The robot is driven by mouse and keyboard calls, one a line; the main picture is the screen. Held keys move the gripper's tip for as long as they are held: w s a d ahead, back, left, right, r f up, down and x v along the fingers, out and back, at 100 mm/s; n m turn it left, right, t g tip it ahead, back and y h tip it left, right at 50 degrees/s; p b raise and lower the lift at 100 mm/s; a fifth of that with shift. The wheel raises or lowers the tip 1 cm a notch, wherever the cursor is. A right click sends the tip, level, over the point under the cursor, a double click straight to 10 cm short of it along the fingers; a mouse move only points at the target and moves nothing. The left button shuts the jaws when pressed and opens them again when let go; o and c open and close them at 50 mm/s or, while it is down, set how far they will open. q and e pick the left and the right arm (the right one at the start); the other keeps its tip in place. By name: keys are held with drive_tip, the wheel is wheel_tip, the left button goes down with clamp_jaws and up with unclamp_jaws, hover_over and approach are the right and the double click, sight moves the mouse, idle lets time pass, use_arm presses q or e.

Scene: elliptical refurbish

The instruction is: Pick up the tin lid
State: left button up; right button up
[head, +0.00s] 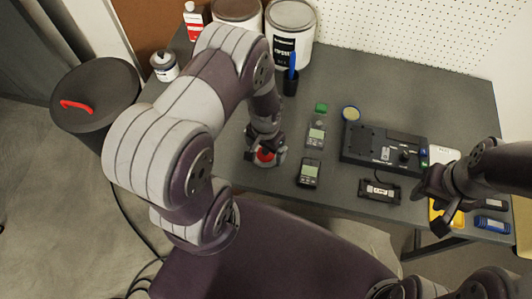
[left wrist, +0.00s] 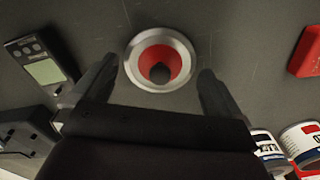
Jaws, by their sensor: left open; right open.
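The tin lid appears to be the round piece with a silver rim, red centre and dark knob (left wrist: 160,58) in the left wrist view. It lies flat on the grey table, and its red part shows in the head view (head: 265,155). My left gripper (head: 266,158) is open above it. In the left wrist view its fingertips (left wrist: 157,70) stand on either side of the lid, seemingly without touching it. My right gripper (head: 437,208) is open and empty over the table's right front part.
Beyond are a black device (head: 384,148) and a small round gold disc (head: 351,113). White tins (head: 290,30) stand at the back. A red object (left wrist: 305,52) lies at the wrist view's right.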

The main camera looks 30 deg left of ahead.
use_arm(q)
drive_tip(key=shift+f, duration=0.6)
drive_tip(key=c, duration=0.7)
